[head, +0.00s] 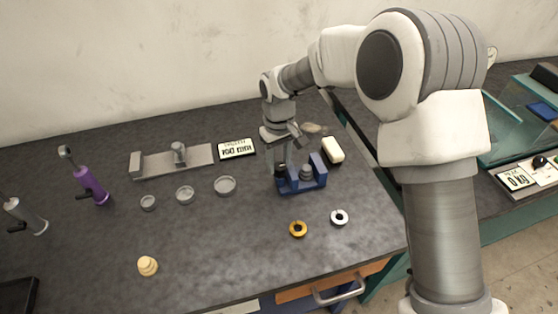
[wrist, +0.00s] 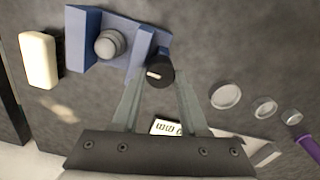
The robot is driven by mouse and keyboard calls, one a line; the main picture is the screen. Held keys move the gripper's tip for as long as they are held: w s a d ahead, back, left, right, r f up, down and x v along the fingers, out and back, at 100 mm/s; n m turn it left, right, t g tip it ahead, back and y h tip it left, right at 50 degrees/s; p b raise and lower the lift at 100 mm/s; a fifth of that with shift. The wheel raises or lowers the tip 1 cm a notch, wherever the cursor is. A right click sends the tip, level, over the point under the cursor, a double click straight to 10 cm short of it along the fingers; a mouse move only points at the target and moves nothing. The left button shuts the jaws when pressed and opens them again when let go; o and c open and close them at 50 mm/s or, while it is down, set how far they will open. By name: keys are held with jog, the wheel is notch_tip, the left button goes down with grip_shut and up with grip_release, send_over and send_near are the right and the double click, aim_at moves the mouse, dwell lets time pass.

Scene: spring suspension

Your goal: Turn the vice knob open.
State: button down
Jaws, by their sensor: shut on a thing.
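The blue vice (head: 318,178) stands on the dark bench, and a grey cylindrical part sits between its jaws. In the wrist view the vice (wrist: 100,60) is at the upper left. Its black round knob (wrist: 160,70) with a pale mark is on the side of the vice nearest my gripper. My gripper (wrist: 161,75) has a finger on each side of the knob and is shut on it. In the head view my gripper (head: 280,164) reaches down at the left end of the vice and partly hides the knob.
A cream block (head: 332,150) stands just right of the vice. A yellow ring (head: 298,229) and a white ring (head: 340,217) lie in front. Several shallow round dishes (head: 224,185) and a digital display (head: 236,148) are to the left.

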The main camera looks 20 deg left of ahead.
aim_at(279, 165)
dwell(0.4)
jog(key=shift+c, duration=2.2)
grip_release()
jog(key=shift+r, duration=0.1)
notch_tip(279, 165, up, 17)
jog(key=p, duration=0.1)
jog(key=shift+r, duration=0.15)
